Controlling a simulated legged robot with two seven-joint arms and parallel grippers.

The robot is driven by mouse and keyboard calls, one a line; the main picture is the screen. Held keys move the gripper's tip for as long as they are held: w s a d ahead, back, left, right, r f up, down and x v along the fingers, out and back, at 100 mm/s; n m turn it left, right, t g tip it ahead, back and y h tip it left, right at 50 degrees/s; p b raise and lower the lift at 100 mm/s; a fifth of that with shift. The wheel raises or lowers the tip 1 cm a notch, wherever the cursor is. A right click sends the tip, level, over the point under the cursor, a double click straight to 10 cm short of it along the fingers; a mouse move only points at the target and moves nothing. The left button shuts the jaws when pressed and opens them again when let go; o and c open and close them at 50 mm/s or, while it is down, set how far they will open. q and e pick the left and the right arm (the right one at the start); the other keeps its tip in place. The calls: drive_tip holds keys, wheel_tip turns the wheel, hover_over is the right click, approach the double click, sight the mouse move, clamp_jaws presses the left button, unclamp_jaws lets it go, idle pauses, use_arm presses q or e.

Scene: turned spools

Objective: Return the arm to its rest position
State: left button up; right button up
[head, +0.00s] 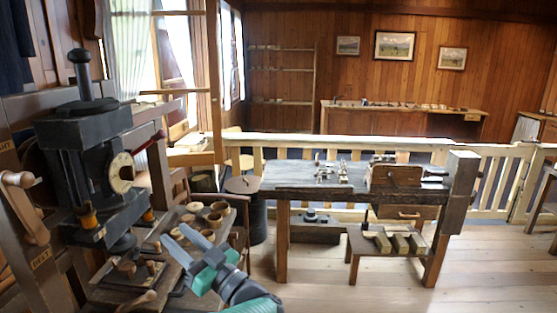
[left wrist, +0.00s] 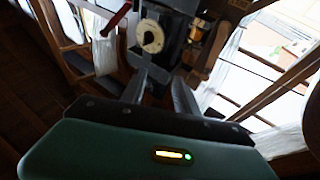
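My left gripper (head: 180,235) is at the lower left of the head view, above the near part of a small workbench. Its two grey fingers are apart, and I see nothing held between them. In the left wrist view the fingers of the left gripper (left wrist: 160,88) also stand apart, pointing toward a dark machine with a round dial (left wrist: 150,37). Several turned wooden pieces (head: 220,208) sit on the bench just beyond the gripper. My right gripper is not in view.
A dark machine (head: 85,150) with a pale dial stands close on the left. A heavy workbench (head: 310,176) with tools stands in the middle, a low stool (head: 370,246) before it. A pale railing (head: 400,144) runs behind. The wooden floor (head: 500,270) at the right is clear.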

use_arm(q)
drive_tip(key=w+d+f+m+t+h, duration=0.55)
drive_tip(key=f+m+h, duration=0.2)
drive_tip(key=h, duration=0.45)
drive_tip(key=s+f+m+g+h, duration=0.4)
drive_tip(key=s+f+h, duration=0.15)
drive_tip(key=f, duration=0.45)
drive_tip(key=s+a+f+g, duration=0.1)
drive_tip(key=s+f+g, duration=0.2)
drive_tip(key=s, duration=0.5)
drive_tip(key=s+a+f+g, duration=0.1)
drive_tip(key=s+f+g, duration=0.3)
drive_tip(key=s, duration=0.5)
drive_tip(key=s+a+f+g+h, duration=0.1)
drive_tip(key=s+f+g, duration=0.2)
drive_tip(key=s+f, duration=0.4)
drive_tip(key=shift+s+f, duration=0.25)
drive_tip(key=shift+s, duration=1)
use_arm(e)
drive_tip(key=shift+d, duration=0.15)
use_arm(q)
drive_tip(key=shift+d+g, duration=0.25)
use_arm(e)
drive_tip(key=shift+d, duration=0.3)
